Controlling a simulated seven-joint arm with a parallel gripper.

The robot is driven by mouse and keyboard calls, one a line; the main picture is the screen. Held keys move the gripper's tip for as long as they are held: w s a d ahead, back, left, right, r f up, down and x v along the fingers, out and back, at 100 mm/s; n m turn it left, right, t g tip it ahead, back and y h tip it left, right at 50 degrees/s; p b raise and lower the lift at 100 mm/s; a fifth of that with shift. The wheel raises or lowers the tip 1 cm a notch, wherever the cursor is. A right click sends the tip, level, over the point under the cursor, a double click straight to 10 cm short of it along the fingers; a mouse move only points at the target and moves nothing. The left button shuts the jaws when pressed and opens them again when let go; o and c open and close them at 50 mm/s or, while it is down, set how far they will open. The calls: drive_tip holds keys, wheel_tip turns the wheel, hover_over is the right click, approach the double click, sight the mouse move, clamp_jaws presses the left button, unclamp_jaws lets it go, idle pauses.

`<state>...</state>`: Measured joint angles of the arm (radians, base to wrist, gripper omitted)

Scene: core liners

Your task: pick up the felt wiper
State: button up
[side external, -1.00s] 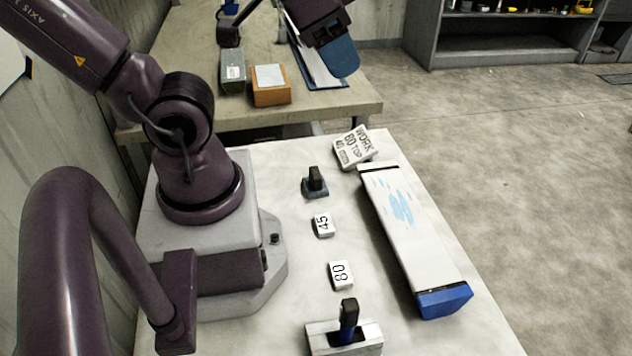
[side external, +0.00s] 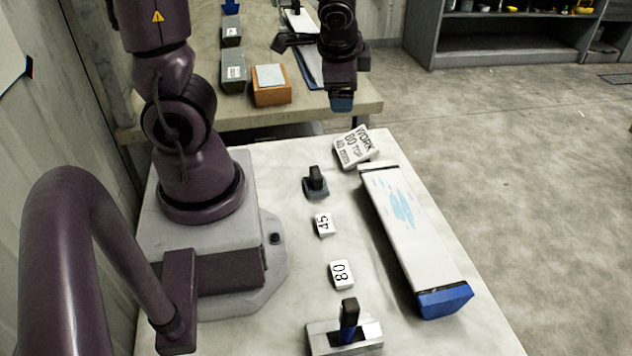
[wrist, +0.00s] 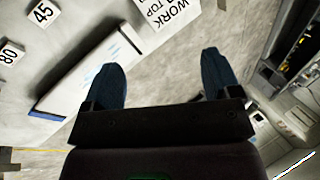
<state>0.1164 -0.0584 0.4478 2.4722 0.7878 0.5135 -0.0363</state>
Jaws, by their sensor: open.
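A small block with an upright black handle and a grey-blue base (side external: 315,184) stands at the far part of the white table. A larger pale block with a blue and black upright handle (side external: 347,335) stands at the near edge. I cannot tell for certain which of the two is the felt wiper; neither shows clearly in the wrist view. My gripper (side external: 342,102) is raised beyond the table's far edge, apart from both blocks. In the wrist view my gripper (wrist: 160,77) has its two blue fingers wide apart with nothing between them.
A long white box with a blue end (side external: 408,230) lies along the table's right side. Cards marked 45 (side external: 323,224) and 80 (side external: 341,274) lie between the handled blocks. A WORK label block (side external: 355,148) is at the far end. An orange box (side external: 271,86) sits on the rear bench.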

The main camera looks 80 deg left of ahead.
drive_tip(key=w+a+f+m+y, duration=0.1)
drive_tip(key=a+f+m, duration=0.3)
drive_tip(key=m, duration=0.1)
drive_tip(key=m+g+h, duration=0.2)
drive_tip(key=m+h, duration=0.4)
drive_tip(key=m, duration=0.4)
approach(316, 171)
drive_tip(key=shift+d+f, duration=0.15)
drive_tip(key=shift+f, duration=6.05)
drive_tip(key=c, duration=1)
drive_tip(key=shift+w+r, duration=0.1)
